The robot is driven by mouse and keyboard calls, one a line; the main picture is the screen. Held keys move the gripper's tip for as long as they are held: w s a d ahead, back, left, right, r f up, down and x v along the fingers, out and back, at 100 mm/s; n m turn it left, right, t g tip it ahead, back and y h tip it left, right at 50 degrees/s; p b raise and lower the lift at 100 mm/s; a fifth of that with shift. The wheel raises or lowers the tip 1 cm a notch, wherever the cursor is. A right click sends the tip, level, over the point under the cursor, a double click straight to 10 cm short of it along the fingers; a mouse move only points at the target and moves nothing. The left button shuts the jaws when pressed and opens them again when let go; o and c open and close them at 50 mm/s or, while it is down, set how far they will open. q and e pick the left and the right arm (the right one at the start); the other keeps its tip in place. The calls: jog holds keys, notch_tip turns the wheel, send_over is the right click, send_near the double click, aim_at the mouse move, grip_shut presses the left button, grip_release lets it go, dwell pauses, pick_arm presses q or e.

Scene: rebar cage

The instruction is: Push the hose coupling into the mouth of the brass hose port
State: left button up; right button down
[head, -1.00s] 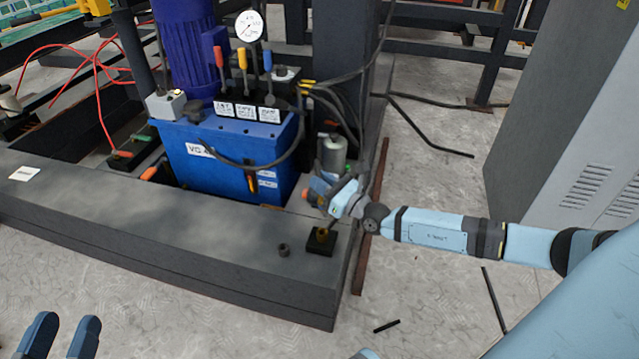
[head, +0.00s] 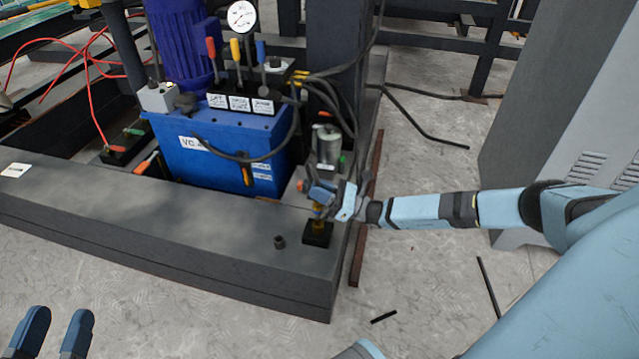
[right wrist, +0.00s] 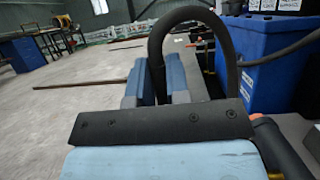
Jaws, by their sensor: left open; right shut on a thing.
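The brass hose port (head: 317,228) stands on a small black block on top of the grey beam, near its right end in the head view. My right gripper (head: 322,194) is just above it, shut on the hose coupling (head: 317,209), whose brassy end shows under the fingers. The coupling looks lined up over or at the port's mouth; I cannot tell whether they touch. In the right wrist view the fingers (right wrist: 160,80) are closed, a black hose (right wrist: 188,18) arches up beside them, and the coupling is hidden. My left gripper (head: 52,333) is open and empty at the bottom left.
The blue hydraulic unit (head: 215,150) with its levers and gauge stands behind the beam (head: 150,225). A small dark cylindrical piece (head: 279,242) sits on the beam left of the port. A grey cabinet (head: 570,110) stands at the right. A black bar piece (head: 384,316) lies on the floor.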

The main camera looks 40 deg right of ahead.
jog(key=shift+f, duration=0.4)
jog(key=shift+f, duration=1.95)
dwell(1.1)
jog(key=c, duration=1)
grip_release()
pick_arm(q)
jog(key=shift+s+d+f+n+p, duration=0.15)
jog(key=shift+s+d+n+p, duration=0.15)
jog(key=shift+n+p, duration=0.5)
pick_arm(e)
jog(key=v, duration=1.3)
jog(key=shift+s+d+f, duration=0.2)
jog(key=shift+d, duration=0.05)
pick_arm(q)
jog(key=shift+a+g, duration=0.1)
jog(key=shift+g, duration=0.2)
